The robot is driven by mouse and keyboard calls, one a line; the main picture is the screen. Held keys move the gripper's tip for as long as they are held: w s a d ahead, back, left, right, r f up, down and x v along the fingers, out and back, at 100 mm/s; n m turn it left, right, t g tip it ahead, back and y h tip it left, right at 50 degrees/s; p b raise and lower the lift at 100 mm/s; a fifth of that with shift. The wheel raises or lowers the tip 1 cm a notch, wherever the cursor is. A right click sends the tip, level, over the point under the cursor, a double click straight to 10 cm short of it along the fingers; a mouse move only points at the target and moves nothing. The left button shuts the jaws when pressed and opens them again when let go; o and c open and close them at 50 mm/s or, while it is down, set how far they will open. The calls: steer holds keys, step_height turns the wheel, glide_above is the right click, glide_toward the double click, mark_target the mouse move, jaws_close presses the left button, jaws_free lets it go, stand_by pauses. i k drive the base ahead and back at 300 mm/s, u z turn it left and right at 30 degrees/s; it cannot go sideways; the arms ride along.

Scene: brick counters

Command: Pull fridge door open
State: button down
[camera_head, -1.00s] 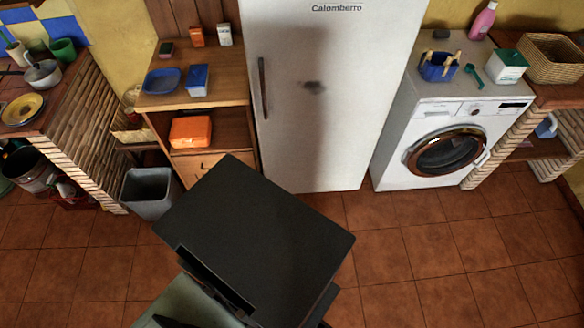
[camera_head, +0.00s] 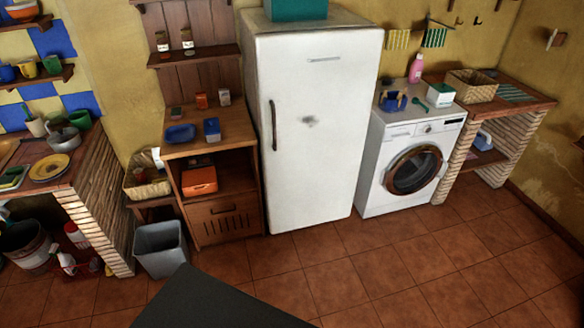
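The white fridge (camera_head: 318,150) stands against the back wall, right of the wooden shelf unit. Its door looks shut. A dark vertical handle (camera_head: 273,125) sits on the left edge of the door, and a dark smudge marks the door's middle. My gripper is not in view. Only a dark flat part of my own body shows at the bottom of the picture, apart from the fridge with floor between them.
A wooden shelf unit (camera_head: 222,220) and a grey bin (camera_head: 160,248) stand left of the fridge. A washing machine (camera_head: 400,202) stands to its right. A teal box (camera_head: 297,9) is on top of the fridge. The tiled floor (camera_head: 420,270) in front is clear.

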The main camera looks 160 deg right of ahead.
mark_target(316, 88)
steer(key=z, duration=5.6)
steer(key=i, duration=1.7)
steer(key=u, duration=0.95)
steer(key=k, duration=0.6)
steer(key=z, duration=0.05)
